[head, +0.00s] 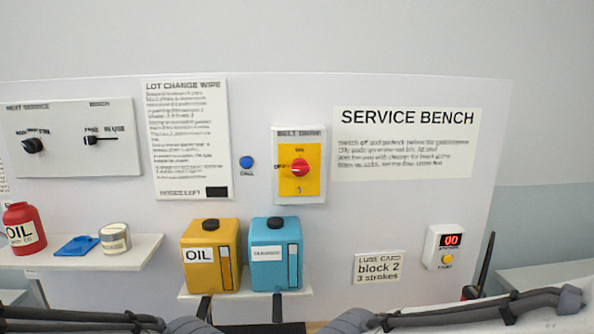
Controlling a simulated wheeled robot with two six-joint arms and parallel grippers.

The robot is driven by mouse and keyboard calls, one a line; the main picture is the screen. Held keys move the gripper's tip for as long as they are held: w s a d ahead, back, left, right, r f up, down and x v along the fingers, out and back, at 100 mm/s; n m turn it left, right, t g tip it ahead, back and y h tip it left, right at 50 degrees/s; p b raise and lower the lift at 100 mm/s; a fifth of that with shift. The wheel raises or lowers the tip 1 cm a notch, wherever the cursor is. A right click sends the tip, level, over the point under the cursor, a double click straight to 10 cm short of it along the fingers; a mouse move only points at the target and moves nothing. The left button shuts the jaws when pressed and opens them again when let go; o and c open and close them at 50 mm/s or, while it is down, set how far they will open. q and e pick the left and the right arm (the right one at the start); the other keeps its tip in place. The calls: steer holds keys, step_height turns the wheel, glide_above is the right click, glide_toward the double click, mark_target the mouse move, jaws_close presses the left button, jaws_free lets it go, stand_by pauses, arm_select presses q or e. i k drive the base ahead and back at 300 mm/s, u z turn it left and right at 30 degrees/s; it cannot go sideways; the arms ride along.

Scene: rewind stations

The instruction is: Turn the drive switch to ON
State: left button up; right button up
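The drive switch is a red rotary knob (299,169) on a yellow plate (313,187), in a white box labelled BELT DRIVE (299,132) on the upright panel. ON is printed above the knob and OFF at its left. The knob appears to point left toward OFF, but its mark is small. Parts of my arms run along the bottom edge of the head view, well below the switch. Neither of my grippers can be made out in the frame, and nothing touches the knob.
Below the switch, a yellow OIL container (198,272) and a blue container (268,273) stand on a small shelf (245,296). A blue call button (246,162) is left of the switch. A box with a red display (444,247) is lower right. Space before the switch is clear.

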mark_target(299, 168)
steer(key=k, duration=1.25)
steer(key=u, duration=0.65)
steer(key=i, duration=1.15)
steer(key=z, duration=0.65)
